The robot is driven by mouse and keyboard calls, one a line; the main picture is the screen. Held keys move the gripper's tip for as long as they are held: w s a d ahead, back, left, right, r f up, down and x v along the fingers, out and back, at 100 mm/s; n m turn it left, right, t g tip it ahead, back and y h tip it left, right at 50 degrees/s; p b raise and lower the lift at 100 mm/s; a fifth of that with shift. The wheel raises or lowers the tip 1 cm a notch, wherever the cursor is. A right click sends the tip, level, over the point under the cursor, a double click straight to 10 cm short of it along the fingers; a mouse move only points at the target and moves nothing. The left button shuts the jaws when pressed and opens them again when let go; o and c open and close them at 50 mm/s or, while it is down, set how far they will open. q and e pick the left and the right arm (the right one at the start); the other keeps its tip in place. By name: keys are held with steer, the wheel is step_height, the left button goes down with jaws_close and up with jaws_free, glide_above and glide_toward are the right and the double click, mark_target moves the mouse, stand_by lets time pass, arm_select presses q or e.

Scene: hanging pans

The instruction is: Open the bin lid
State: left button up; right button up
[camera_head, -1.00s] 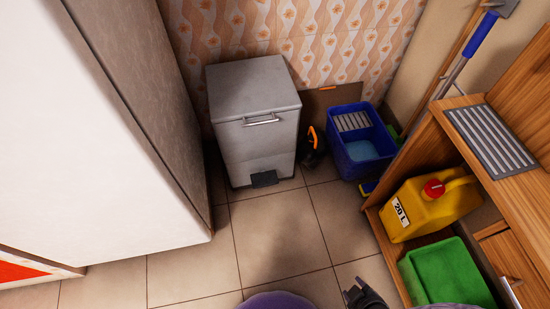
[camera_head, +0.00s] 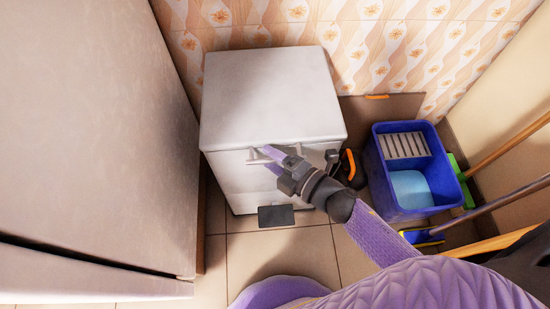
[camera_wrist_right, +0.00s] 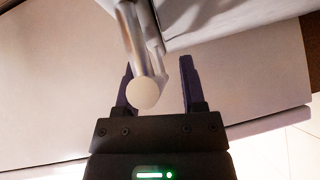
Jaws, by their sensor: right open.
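The bin (camera_head: 265,185) is a white box with a closed flat lid (camera_head: 270,95) and a black pedal (camera_head: 276,216) at its foot. A metal bar handle (camera_head: 256,158) runs along the upper front. My right gripper (camera_head: 268,161) is at the bin's front, with its purple fingers at the handle. In the right wrist view the handle (camera_wrist_right: 143,60) comes between the two open fingers of the gripper (camera_wrist_right: 156,82), its rounded end near the palm. I cannot tell whether a finger touches it. My left gripper is not in view.
A blue bucket (camera_head: 385,185) with a grey wringer stands right of the bin. A dark tool with an orange handle (camera_head: 350,165) lies between them. A tall pale cabinet (camera_head: 90,130) stands close on the left. Patterned wall tiles (camera_head: 290,25) are behind.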

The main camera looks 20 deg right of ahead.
jaws_close()
stand_by(0.5)
stand_by(0.9)
